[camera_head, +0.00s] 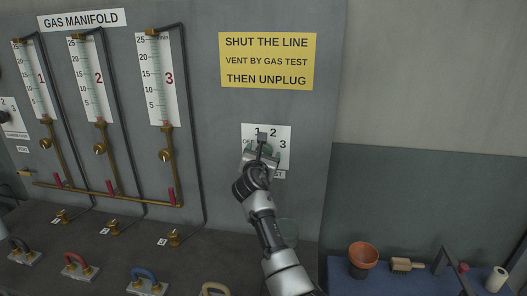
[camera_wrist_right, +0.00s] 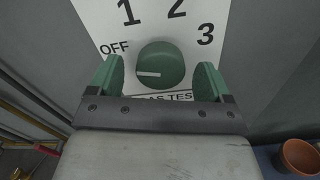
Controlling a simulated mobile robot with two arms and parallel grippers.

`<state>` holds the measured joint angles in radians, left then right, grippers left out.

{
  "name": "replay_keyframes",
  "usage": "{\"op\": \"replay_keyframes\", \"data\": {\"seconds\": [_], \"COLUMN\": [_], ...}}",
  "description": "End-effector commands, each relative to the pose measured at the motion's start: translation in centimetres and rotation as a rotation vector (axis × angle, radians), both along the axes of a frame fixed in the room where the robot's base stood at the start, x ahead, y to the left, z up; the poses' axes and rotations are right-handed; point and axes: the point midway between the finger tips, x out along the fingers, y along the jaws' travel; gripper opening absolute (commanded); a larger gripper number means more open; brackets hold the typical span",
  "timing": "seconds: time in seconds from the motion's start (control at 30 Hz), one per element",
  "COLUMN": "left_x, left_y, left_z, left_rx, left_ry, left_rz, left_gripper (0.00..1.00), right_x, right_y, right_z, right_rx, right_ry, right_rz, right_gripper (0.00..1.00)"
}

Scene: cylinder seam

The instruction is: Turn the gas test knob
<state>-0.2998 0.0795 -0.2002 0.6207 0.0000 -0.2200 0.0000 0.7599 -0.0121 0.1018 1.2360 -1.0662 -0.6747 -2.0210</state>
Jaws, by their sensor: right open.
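The gas test knob (camera_wrist_right: 160,62) is a round green knob on a white plate (camera_wrist_right: 88,22) marked OFF, 1, 2 and 3. Its white pointer line lies on its left side, toward OFF. My right gripper (camera_wrist_right: 158,80) is open, with one green finger on each side of the knob and a visible gap to it on both sides. In the head view my right gripper (camera_head: 262,150) covers the knob and part of the plate (camera_head: 284,132). My left gripper is not in view.
A yellow sign (camera_head: 267,61) hangs above the plate. At left is the gas manifold with three gauges (camera_head: 99,78) and brass valves. Padlocks (camera_head: 148,281) lie on the grey bench. A terracotta pot (camera_head: 363,255) and tools stand on a blue surface at right.

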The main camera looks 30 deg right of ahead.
Motion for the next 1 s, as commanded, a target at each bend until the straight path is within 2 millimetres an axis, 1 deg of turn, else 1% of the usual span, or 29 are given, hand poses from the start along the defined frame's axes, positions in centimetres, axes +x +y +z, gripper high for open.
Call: {"op": "replay_keyframes", "data": {"seconds": [0.1,0.2,0.5,0.57,0.83,1.0], "left_x": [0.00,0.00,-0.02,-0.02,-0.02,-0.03], "left_y": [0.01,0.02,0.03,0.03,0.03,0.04], "left_z": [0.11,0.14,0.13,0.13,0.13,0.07], "left_rx": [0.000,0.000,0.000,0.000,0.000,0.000], "left_ry": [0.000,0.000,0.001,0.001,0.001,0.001], "left_rz": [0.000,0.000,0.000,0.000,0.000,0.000], "left_gripper": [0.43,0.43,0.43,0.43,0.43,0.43], "right_x": [0.73,1.04,1.15,1.14,1.13,1.13], "right_y": [-0.62,-0.87,-0.94,-0.94,-0.91,-0.91], "right_z": [0.01,0.01,-0.05,-0.04,-0.05,-0.08], "right_rx": [0.001,0.002,0.002,0.001,0.001,0.008], "right_ry": [0.001,0.000,0.000,0.000,0.000,-0.005], "right_rz": [-0.001,-0.001,-0.001,0.000,0.000,0.000], "right_gripper": [0.80,0.80,0.80,0.72,0.31,0.30]}}
